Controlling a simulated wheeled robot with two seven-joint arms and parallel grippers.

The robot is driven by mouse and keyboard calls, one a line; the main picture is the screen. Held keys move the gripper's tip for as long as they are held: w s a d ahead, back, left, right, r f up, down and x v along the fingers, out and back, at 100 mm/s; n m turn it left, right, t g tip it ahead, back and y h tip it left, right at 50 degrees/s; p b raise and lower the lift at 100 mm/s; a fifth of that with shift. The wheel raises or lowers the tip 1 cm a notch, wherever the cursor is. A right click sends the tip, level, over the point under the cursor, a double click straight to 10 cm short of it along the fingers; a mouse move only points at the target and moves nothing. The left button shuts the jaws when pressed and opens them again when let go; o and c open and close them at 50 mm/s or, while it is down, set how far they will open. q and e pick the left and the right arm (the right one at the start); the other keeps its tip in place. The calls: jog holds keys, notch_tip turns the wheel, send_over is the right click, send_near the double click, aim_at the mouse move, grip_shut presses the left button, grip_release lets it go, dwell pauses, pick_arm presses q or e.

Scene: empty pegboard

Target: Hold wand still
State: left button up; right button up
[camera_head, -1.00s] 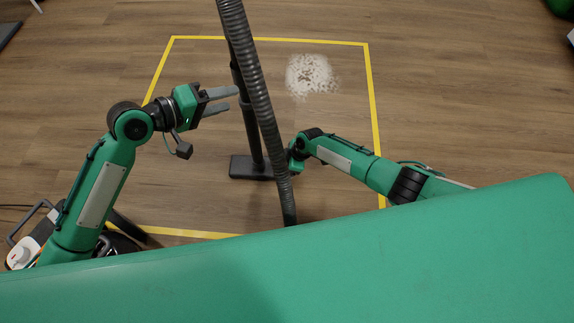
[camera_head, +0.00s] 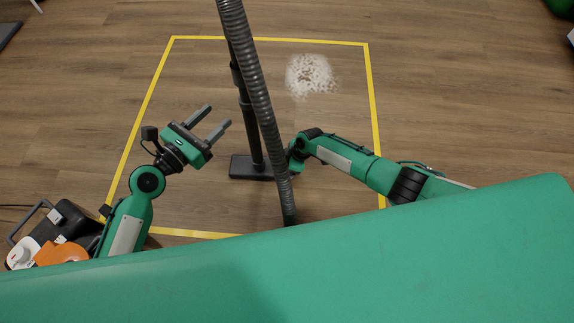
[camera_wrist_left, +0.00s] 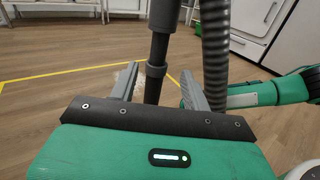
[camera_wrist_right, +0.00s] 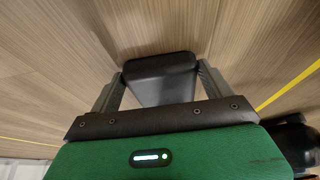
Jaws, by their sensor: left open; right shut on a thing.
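The wand (camera_head: 244,110) is a dark tube, slightly tilted, with a flat black floor head (camera_head: 248,168) at its foot. My left gripper (camera_head: 219,115) is open and empty, left of the wand, its fingers pointing up and right. In the left wrist view the wand (camera_wrist_left: 157,50) appears between the open fingers, seemingly beyond them. My right gripper is mostly hidden behind the hose in the head view. In the right wrist view my right gripper (camera_wrist_right: 160,78) is shut on a black part of the wand (camera_wrist_right: 160,90), low near the floor.
A grey ribbed hose (camera_head: 262,110) runs down in front of the wand. Yellow tape (camera_head: 270,39) marks a square on the wood floor, with a white speckled patch (camera_head: 311,75) inside. A black and orange machine (camera_head: 62,250) stands at lower left.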

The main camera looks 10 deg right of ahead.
aim_at(241, 93)
pick_arm(q)
jog(key=x, duration=1.2)
jog(key=shift+a, duration=0.1)
jog(key=c, duration=1)
grip_shut()
